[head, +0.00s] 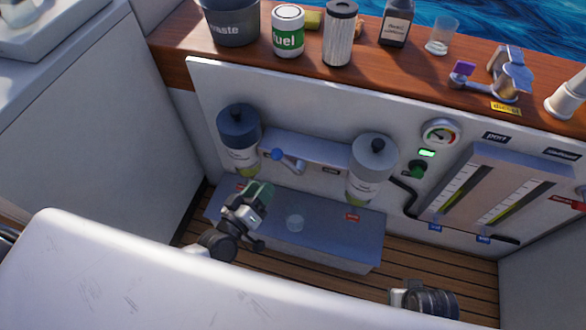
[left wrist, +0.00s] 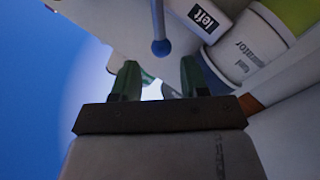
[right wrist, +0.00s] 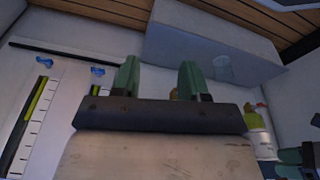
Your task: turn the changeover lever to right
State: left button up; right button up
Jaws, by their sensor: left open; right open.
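The changeover lever (head: 290,161) sits on the grey bracket between the two separator filters, its blue knob pointing left in the head view. My left gripper (head: 262,192) is open and empty below the lever, apart from it. In the left wrist view the lever's blue knob (left wrist: 160,47) hangs ahead of the open green fingers (left wrist: 155,78), roughly centred between them, with a "left" label (left wrist: 205,17) beside it. My right gripper (right wrist: 160,78) is open and empty; in the head view it is low at the right, its fingers only partly seen.
The left filter (head: 238,140) and right filter (head: 371,168) flank the lever. A grey box (head: 325,240) stands below with a small clear cup (head: 295,222) on it. Gauge tubes (head: 490,195) are on the panel at right. A wooden ledge (head: 400,75) above holds cans and bottles.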

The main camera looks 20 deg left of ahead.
aim_at(283, 159)
pick_arm(q)
jog(key=shift+b+x, duration=0.65)
jog(key=shift+x, duration=4.7)
pick_arm(e)
jog(key=shift+w+v, duration=0.2)
jog(key=shift+v, duration=0.7)
jog(key=shift+w+v, duration=0.2)
jog(key=shift+v, duration=0.7)
jog(key=shift+w+v, duration=0.2)
jog(key=shift+v, duration=0.7)
jog(key=shift+r, duration=0.15)
pick_arm(q)
grip_shut()
